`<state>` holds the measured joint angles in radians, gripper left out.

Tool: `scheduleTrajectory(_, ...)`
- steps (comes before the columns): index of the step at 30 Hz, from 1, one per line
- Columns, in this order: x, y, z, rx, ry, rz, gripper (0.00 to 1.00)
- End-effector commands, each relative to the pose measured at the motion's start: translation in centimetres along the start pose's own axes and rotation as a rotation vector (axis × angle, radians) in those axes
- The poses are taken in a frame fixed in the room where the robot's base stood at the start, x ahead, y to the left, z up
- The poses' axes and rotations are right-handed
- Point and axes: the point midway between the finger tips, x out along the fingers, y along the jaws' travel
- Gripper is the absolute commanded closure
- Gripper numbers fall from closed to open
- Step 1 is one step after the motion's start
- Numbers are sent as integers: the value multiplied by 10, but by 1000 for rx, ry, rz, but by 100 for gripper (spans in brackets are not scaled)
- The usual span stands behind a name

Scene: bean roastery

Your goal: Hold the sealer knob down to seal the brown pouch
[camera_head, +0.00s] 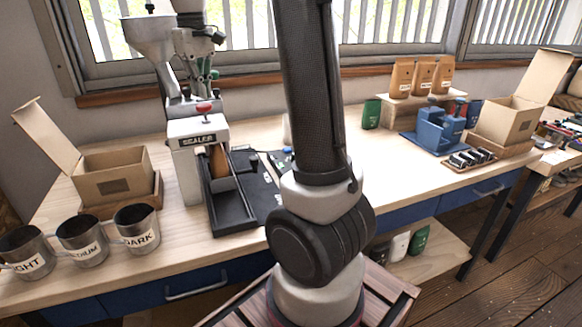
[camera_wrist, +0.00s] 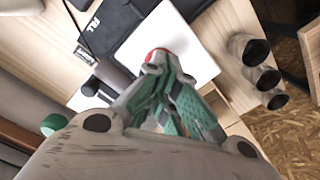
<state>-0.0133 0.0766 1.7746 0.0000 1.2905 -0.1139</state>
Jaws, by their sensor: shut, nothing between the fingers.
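The white sealer (camera_head: 197,133) stands on the bench with a red knob (camera_head: 204,107) on its top. The brown pouch (camera_head: 217,161) is upright at the sealer's front, at the back end of a black tray (camera_head: 236,214). My gripper (camera_head: 207,78), grey with green pads, is shut and empty, pointing down over the knob. In the wrist view, the red knob (camera_wrist: 156,55) shows at the fingertips, partly hidden by them, against the sealer's white top (camera_wrist: 185,52). I cannot tell whether the fingertips touch the knob. I cannot make out the pouch in the wrist view.
A hopper machine (camera_head: 148,38) stands close behind the sealer. An open cardboard box (camera_head: 112,172) and labelled metal cups (camera_head: 137,229) are to its left. A blue device (camera_head: 440,128), standing brown pouches (camera_head: 424,76) and another open box (camera_head: 505,119) are at the right. The middle bench is mostly clear.

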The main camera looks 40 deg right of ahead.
Motion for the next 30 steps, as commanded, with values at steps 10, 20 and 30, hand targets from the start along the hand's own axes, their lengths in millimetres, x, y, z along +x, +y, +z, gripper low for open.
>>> scheduleTrajectory(10,4,0,0,0,0,0,100)
scheduleTrajectory(20,14,0,0,0,0,0,100)
scheduleTrajectory(30,24,0,0,0,-1,0,100)
